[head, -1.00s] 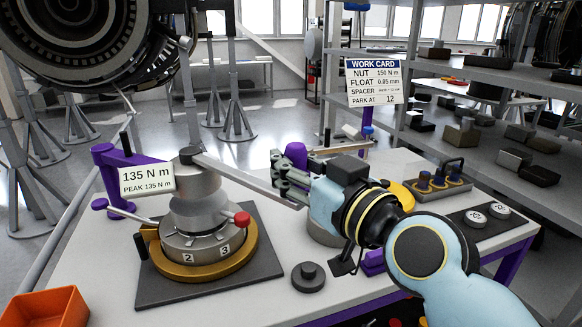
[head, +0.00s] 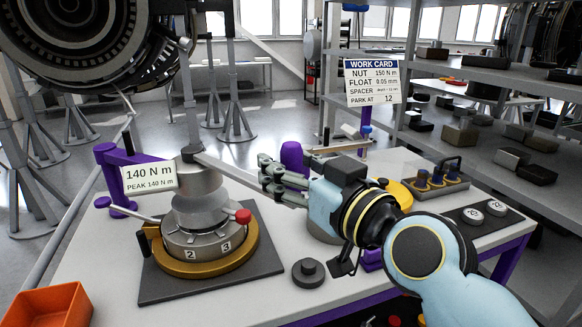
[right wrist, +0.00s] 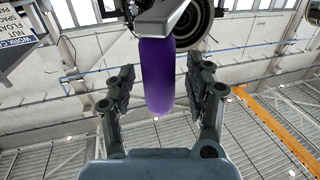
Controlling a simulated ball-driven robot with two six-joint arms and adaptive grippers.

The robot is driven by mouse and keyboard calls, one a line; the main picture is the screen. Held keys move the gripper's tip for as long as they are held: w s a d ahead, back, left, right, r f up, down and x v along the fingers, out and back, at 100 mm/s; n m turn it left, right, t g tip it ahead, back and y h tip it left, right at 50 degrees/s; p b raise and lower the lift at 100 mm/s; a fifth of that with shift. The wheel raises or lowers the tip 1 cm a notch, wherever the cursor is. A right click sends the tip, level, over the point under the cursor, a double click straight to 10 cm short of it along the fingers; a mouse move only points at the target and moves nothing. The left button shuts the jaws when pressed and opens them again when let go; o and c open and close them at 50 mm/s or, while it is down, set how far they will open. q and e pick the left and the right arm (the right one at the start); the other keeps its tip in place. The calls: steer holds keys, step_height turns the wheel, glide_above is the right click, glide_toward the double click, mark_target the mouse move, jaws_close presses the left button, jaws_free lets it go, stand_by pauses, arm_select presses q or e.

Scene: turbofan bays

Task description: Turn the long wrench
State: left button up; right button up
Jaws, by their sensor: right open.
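The long wrench (head: 226,171) is a silver bar running from the top of the grey stepped fixture (head: 200,210) to my right gripper. Its upright purple handle (head: 292,156) shows behind the fingers, which partly hide the bar's end. In the right wrist view the purple handle (right wrist: 157,75) lies between the two fingers of my right gripper (right wrist: 161,82), with gaps on both sides. My right gripper (head: 270,176) is open around the handle. A display (head: 149,178) on the fixture reads 140 N m, peak 140 N m. My left gripper is out of view.
A work card (head: 372,82) gives NUT 150 N m. A dark knobbed disc (head: 308,271) sits at the table's front, and an orange bin (head: 48,305) at lower left. Shelves (head: 500,165) stand beyond.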

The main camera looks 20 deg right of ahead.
steer(key=shift+s+d, duration=0.1)
steer(key=shift+s, duration=0.15)
steer(key=s+d, duration=0.2)
steer(key=s, duration=0.9)
steer(key=shift+s, duration=0.15)
